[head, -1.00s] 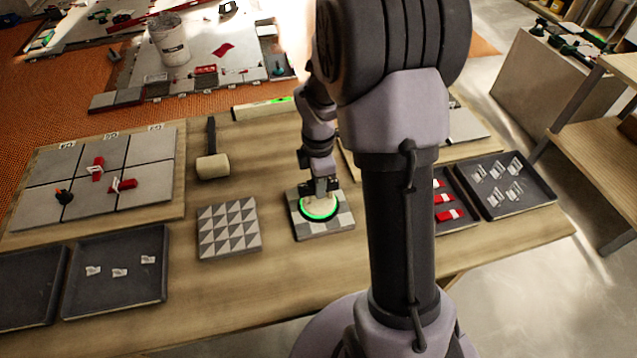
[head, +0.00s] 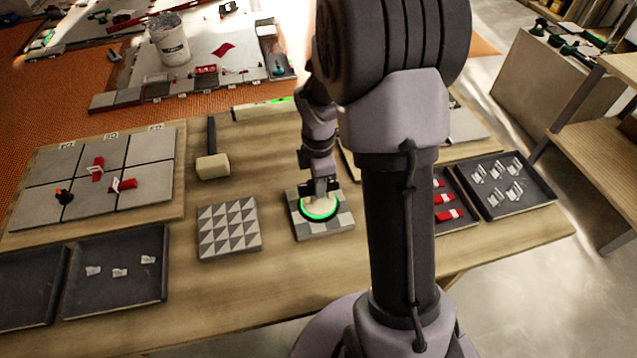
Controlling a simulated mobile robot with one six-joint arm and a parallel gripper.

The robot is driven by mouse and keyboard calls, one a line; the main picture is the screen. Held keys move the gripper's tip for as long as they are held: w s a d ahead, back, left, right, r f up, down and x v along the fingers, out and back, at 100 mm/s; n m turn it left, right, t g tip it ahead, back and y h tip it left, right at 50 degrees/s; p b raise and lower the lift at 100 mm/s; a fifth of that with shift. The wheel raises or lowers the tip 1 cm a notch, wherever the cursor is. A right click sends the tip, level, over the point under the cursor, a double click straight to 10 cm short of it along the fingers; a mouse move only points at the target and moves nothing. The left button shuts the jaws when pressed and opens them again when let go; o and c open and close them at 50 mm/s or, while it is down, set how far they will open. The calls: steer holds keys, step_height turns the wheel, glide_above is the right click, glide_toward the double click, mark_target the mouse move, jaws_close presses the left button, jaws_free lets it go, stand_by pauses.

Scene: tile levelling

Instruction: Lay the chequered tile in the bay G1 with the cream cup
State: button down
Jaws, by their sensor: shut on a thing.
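The chequered grey and white tile (head: 338,225) lies flat on the table, left of my arm's column. The cream cup (head: 318,209), with a green glowing ring around it, sits on top of this tile. My gripper (head: 320,189) points down and is shut on the cream cup, over the tile. The left board (head: 153,205) has grey square bays and small labels along its back edge, too small to read. I cannot tell which bay is G1. Another board (head: 465,125) at the right is mostly hidden behind my arm.
A triangle-patterned tile (head: 229,228) lies left of the chequered one. A mallet (head: 212,165) lies behind it. Trays with clips (head: 115,295) (head: 530,203) lie left and right.

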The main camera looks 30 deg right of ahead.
step_height(320, 180, up, 10)
steer(key=p, duration=0.9)
steer(key=shift+r+p, duration=0.1)
steer(key=shift+p, duration=0.2)
